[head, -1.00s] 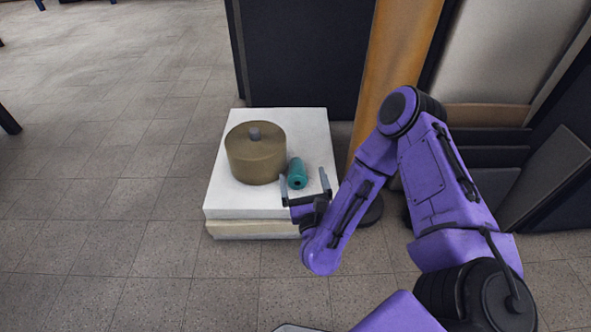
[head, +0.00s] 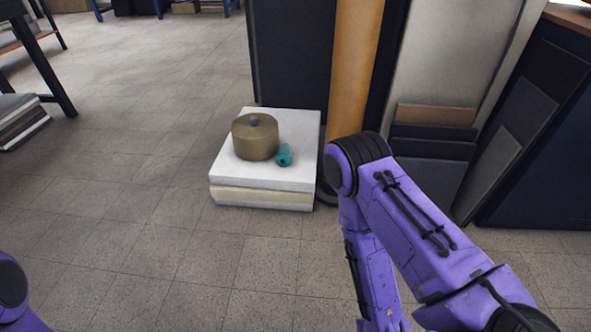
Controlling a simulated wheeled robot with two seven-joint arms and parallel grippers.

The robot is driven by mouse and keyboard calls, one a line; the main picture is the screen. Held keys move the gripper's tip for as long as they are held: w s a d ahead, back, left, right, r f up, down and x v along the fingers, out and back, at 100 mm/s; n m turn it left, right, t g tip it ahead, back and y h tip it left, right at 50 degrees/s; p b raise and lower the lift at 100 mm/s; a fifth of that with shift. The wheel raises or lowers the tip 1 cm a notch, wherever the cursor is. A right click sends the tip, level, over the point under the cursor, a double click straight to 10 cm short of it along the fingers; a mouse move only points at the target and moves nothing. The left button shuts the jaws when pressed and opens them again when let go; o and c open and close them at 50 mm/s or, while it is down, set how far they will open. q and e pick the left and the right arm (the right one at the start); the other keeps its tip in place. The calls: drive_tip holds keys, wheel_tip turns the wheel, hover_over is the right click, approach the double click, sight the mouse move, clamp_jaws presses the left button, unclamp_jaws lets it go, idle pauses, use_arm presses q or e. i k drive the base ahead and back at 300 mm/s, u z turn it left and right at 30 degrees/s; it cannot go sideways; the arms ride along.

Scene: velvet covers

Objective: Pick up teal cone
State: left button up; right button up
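The teal cone (head: 284,155) lies on its side on a low white block (head: 286,181), its end with a dark hole facing me. It sits close to the right side of a brown-gold round drum (head: 254,138) with a grey knob on top. My purple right arm comes in from the right and bends down, away from the block. Its gripper is out of the picture below. Part of my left arm shows at the lower left corner; its gripper is not visible.
An orange-brown post (head: 352,80) stands right behind the block, with dark and grey panels (head: 437,130) leaning to its right. A dark-legged table (head: 58,85) and a stack of boards (head: 20,122) stand at the left. The tiled floor before the block is clear.

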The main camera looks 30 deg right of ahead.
sight(284, 154)
drive_tip(key=z, duration=0.6)
drive_tip(key=i, duration=0.6)
drive_tip(key=z, duration=0.75)
drive_tip(key=i, duration=0.95)
drive_tip(key=z, duration=0.15)
